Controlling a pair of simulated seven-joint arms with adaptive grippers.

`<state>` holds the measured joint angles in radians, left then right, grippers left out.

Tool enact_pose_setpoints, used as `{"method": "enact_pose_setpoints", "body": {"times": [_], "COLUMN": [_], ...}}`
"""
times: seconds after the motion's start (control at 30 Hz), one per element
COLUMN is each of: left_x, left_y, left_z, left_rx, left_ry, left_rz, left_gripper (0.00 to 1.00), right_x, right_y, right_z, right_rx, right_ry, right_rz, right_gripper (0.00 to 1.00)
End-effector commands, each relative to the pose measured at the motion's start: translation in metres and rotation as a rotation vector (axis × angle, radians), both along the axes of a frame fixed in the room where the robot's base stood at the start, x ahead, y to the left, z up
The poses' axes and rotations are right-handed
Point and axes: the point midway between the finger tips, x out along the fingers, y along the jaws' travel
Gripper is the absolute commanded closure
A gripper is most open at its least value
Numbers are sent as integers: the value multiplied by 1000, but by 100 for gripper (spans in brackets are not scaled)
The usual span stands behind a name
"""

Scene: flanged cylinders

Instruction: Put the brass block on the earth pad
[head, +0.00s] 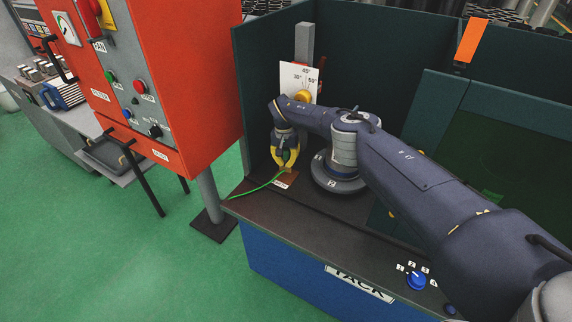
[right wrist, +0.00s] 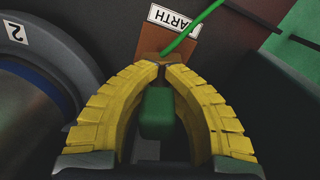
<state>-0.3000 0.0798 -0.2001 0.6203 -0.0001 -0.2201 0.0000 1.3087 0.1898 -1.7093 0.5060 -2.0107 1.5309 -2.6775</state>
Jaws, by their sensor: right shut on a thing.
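The right gripper (head: 285,166) points down at the front left of the bench, its yellow fingers closed. In the right wrist view the gripper (right wrist: 161,70) has its fingertips together around a green-bodied piece (right wrist: 157,112), and a small brownish part, seemingly the brass block, shows at the tips. A green cable (right wrist: 195,28) runs from there. The brown earth pad (right wrist: 183,48), with its white EARTH label (right wrist: 172,18), lies just beyond and under the fingertips. In the head view the pad (head: 291,177) is partly covered by the gripper. I cannot tell whether the block touches it. My left gripper is out of view.
A flanged cylinder (head: 342,150) marked 2 stands close to the right of the gripper, behind my right forearm. A red cabinet (head: 190,70) stands left. The bench front strip (head: 320,225) is clear.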

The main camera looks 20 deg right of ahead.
Motion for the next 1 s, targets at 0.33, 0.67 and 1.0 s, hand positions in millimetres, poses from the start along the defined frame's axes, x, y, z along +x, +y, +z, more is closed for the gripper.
{"method": "enact_pose_setpoints", "body": {"times": [0.33, 0.67, 1.0], "left_x": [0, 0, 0], "left_y": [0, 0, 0], "left_z": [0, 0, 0], "left_rx": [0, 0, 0], "left_ry": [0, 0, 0], "left_rz": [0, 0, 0], "left_gripper": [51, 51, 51], "right_x": [0, 0, 0], "right_y": [0, 1, 45], "right_z": [22, 27, 63], "right_rx": [1, 1, 1], "right_ry": [-1, -1, -4], "right_rz": [-1, -1, 76], "right_gripper": [100, 100, 100]}}
